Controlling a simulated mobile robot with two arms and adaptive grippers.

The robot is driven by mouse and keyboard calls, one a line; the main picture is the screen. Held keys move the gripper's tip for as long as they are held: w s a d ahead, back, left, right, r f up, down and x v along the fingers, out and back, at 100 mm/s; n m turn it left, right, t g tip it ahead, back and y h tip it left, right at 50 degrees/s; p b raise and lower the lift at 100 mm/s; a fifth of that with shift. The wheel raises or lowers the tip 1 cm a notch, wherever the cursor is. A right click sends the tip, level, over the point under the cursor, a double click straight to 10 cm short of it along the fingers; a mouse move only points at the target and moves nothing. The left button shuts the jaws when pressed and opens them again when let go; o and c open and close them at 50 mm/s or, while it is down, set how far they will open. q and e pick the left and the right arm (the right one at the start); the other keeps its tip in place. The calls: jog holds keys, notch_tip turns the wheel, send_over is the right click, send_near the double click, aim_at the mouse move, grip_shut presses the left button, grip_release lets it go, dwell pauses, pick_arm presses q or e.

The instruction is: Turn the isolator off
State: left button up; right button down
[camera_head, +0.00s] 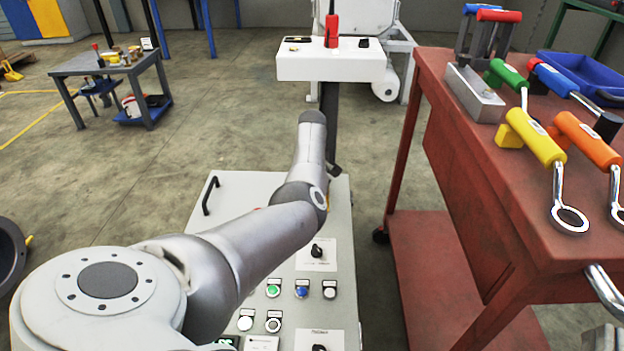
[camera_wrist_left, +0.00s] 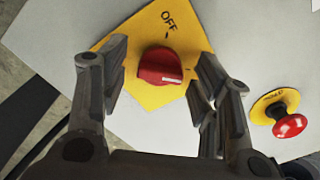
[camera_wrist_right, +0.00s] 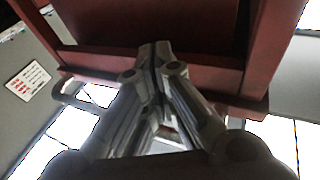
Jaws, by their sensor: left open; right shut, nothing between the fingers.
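The isolator is a red rotary knob (camera_wrist_left: 160,67) on a yellow plate (camera_wrist_left: 125,30) marked OFF, seen in the left wrist view. Its white mark lies at the lower right of the knob, not toward the OFF label. My left gripper (camera_wrist_left: 163,82) is open, with one finger on each side of the knob; I cannot tell whether they touch it. In the head view my left arm hides the isolator and the left gripper. My right gripper (camera_wrist_right: 155,50) is shut and empty, pointing at a red bench frame.
The grey control cabinet (camera_head: 235,185) carries several buttons and black switches. A red emergency-stop button (camera_wrist_left: 290,126) sits right of the isolator. The red workbench (camera_head: 470,150) at right holds coloured-handled tools. Open floor lies left of the cabinet.

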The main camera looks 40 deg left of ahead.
pick_arm(q)
jog(key=shift+c, duration=0.5)
jog(key=c, duration=0.9)
jog(key=shift+c, duration=0.2)
